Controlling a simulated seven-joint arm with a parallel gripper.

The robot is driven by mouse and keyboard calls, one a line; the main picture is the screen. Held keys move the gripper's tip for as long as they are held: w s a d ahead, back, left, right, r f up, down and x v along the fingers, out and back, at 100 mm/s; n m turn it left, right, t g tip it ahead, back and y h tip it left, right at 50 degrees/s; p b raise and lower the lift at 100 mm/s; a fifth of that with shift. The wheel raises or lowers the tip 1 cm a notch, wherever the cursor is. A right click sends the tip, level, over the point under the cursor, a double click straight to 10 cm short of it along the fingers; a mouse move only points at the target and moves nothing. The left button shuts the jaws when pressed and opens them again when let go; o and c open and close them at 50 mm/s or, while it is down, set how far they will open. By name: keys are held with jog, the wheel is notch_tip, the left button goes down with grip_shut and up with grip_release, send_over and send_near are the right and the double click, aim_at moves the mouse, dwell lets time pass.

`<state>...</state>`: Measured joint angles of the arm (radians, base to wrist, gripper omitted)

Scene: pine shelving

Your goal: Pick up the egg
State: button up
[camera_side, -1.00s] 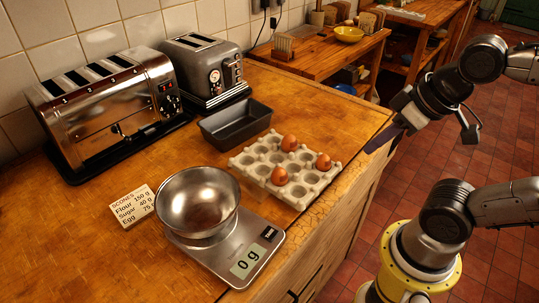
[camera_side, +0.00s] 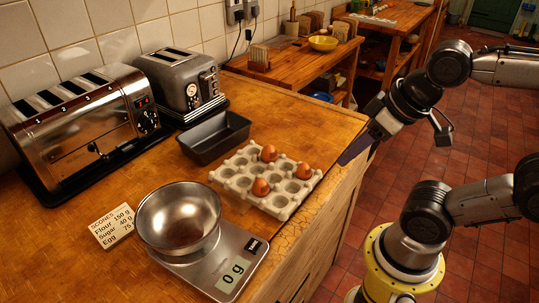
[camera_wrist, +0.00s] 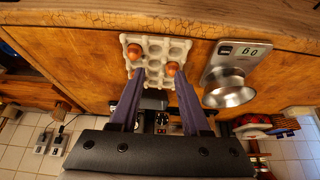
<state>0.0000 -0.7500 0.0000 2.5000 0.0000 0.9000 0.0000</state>
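Three brown eggs sit in a pale egg tray (camera_side: 231,178) on the wooden counter. In the side view there is a back egg (camera_side: 268,153), a right egg (camera_side: 303,171) and a front-left egg (camera_side: 261,187). The wrist view shows one egg (camera_wrist: 134,52) at the tray's left and another egg (camera_wrist: 172,69) near the right fingertip; the third is not clear there. My gripper (camera_wrist: 160,82) is open, its two dark fingers apart with nothing between them. In the side view my gripper (camera_side: 352,152) is right of the tray, at the counter edge, apart from the eggs.
A metal bowl (camera_side: 178,219) stands on a scale (camera_side: 236,254) reading 0 g, left of the tray. A recipe card (camera_side: 113,226) lies beside it. A dark loaf tin (camera_side: 215,140), a large toaster (camera_side: 85,130) and a smaller toaster (camera_side: 183,86) stand behind.

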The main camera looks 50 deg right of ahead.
jog(key=o, duration=0.6)
jog(key=w+r+m, duration=0.6)
jog(key=w+m, duration=0.1)
jog(key=m, duration=0.3)
jog(key=m+g+y, duration=0.1)
jog(key=m+g, duration=0.2)
jog(key=m, duration=0.5)
send_over(271, 146)
jog(key=s, duration=0.2)
jog(key=s+x, duration=0.1)
jog(key=x, duration=0.5)
jog(key=shift+m+g, duration=0.4)
jog(key=f, duration=0.6)
jog(key=w+d+f, duration=0.1)
jog(key=f, duration=0.2)
jog(key=shift+f, duration=0.35)
jog(key=shift+w+a+f, duration=0.1)
jog(key=shift+w+f, duration=0.05)
jog(key=shift+f, duration=0.8)
jog(key=shift+w+a+f, duration=0.1)
jog(key=shift+f, duration=0.85)
jog(key=shift+w+a+f, duration=0.1)
jog(key=shift+w+f, duration=0.05)
jog(key=shift+f, duration=0.8)
